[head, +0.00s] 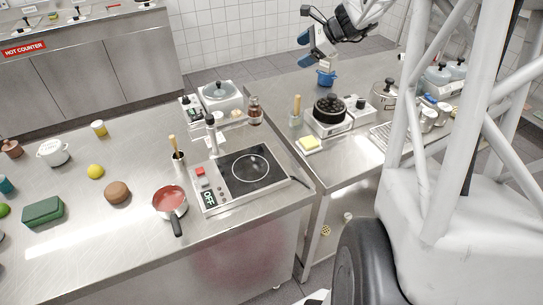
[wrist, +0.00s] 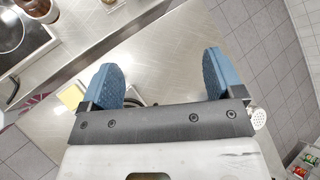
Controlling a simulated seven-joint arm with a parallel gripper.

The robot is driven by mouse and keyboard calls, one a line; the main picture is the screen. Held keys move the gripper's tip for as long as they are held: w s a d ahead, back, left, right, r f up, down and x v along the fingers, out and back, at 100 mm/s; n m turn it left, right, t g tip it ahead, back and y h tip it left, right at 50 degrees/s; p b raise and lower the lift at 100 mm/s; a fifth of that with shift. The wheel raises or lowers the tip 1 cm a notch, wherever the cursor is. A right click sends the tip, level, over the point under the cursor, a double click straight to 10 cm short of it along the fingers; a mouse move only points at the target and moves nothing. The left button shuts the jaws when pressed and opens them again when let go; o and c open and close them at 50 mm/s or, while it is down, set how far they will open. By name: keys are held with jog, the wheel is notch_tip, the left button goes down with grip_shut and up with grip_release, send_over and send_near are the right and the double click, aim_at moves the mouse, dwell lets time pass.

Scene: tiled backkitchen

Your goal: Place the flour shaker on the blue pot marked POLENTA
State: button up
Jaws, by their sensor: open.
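My gripper (head: 312,46) is raised over the far part of the right-hand counter, its blue fingers apart and nothing seen between them. In the wrist view the open fingers (wrist: 165,80) have bare steel counter between them. A small blue pot (head: 326,78) stands on the counter just below my gripper in the head view; no marking on it is readable. In the wrist view a pale round perforated top (wrist: 259,117), perhaps the flour shaker's, shows at the right, partly hidden by my gripper. I cannot match it surely to a thing in the head view.
A black pot (head: 329,110) stands on a burner on the right-hand counter, with a yellow block (head: 308,144) in front. A metal kettle (head: 384,95) and several small containers stand further right, partly behind white struts. A hob (head: 246,170) and red saucepan (head: 170,201) occupy the left counter.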

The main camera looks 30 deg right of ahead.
jog(key=s+a+r+n+g+h, duration=0.1)
jog(key=s+a+n+g, duration=0.1)
jog(key=s+a+n, duration=0.6)
jog(key=s+a+r+n+g+h, duration=0.15)
jog(key=s+a, duration=0.45)
jog(key=a, duration=0.6)
jog(key=s+a+f+n+h, duration=0.1)
jog(key=s+a+n, duration=0.2)
jog(key=s, duration=0.4)
jog(key=s+a+f+n+h, duration=0.1)
jog(key=s+a+n+h, duration=0.1)
jog(key=s+n, duration=0.3)
jog(key=s+a+f+n+g+h, duration=0.1)
jog(key=s+a+n, duration=0.3)
jog(key=s, duration=0.6)
jog(key=shift+f, duration=0.25)
